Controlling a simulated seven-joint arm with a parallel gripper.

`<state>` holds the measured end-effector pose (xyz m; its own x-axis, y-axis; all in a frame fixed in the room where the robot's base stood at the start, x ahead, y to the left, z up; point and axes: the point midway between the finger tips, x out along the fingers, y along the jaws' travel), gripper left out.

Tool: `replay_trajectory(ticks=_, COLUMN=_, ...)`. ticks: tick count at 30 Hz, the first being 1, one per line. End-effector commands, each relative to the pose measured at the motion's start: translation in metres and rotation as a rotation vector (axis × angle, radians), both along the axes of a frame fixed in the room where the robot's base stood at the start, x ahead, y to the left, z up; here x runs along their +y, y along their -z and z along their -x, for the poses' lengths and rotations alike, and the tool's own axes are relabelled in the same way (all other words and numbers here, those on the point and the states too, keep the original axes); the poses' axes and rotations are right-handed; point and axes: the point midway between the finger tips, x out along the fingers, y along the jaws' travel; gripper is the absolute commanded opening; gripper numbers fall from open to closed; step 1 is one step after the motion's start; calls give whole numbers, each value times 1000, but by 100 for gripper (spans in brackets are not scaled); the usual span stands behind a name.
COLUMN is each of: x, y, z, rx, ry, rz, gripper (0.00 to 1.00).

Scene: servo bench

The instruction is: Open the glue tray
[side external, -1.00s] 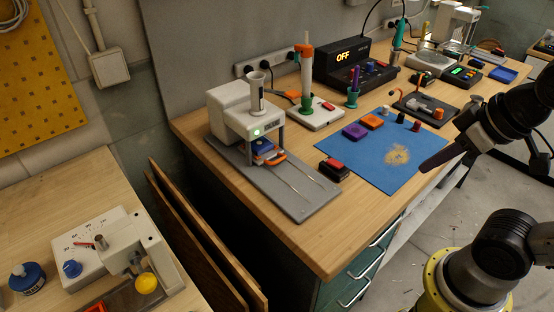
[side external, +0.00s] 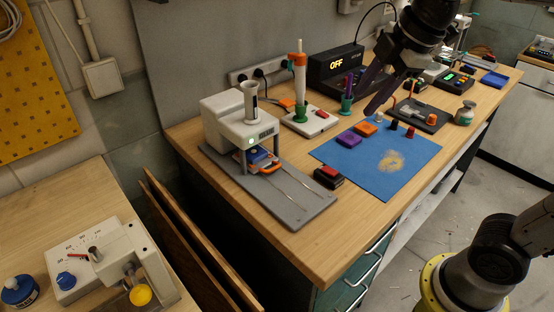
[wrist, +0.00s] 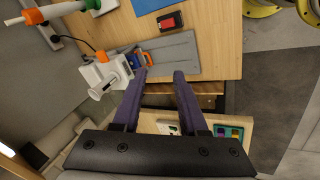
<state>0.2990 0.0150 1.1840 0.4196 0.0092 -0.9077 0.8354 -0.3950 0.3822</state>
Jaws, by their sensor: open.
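A white machine (side external: 238,125) with a lit green lamp stands on a grey base plate (side external: 287,205). Beneath its head sits a small blue block (side external: 257,155) with an orange handle-like part (side external: 271,168) at its front; this looks like the glue tray, but I cannot tell for certain. In the wrist view the machine (wrist: 104,74), blue block (wrist: 137,59) and orange part (wrist: 149,58) lie just beyond my left fingertip. My gripper (side external: 379,107) is open and empty, its purple fingers above the blue mat, to the right of the machine. It also shows in the wrist view (wrist: 160,74).
A black block with a red top (side external: 328,176) lies beside the base plate. The blue mat (side external: 385,180) carries a purple block (side external: 348,139) and an orange block (side external: 366,129). An orange-and-white upright tool (side external: 299,75) stands behind. The bench's front strip is clear.

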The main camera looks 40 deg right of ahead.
Motion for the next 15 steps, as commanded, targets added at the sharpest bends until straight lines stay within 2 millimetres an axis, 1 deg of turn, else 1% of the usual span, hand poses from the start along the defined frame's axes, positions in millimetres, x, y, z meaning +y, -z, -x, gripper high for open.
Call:
replay_trajectory(ticks=1, x=5, y=1, z=-21, rx=23, ry=-70, rz=30, gripper=42)
replay_trajectory(ticks=3, x=12, y=3, z=-47, rx=49, ry=-164, rz=67, gripper=42)
replay_trajectory(ticks=5, x=18, y=8, z=-69, rx=74, ry=-236, rz=95, gripper=42)
replay_trajectory(ticks=6, x=23, y=14, z=-83, rx=90, ry=-278, rz=109, gripper=42)
replay_trajectory(ticks=8, x=30, y=23, z=-103, rx=116, ry=-328, rz=124, gripper=42)
replay_trajectory(ticks=9, x=34, y=31, z=-115, rx=133, ry=-353, rz=131, gripper=42)
replay_trajectory(ticks=12, x=45, y=51, z=-137, rx=173, ry=-378, rz=134, gripper=42)
replay_trajectory(ticks=15, x=53, y=70, z=-149, rx=209, ry=-392, rz=134, gripper=42)
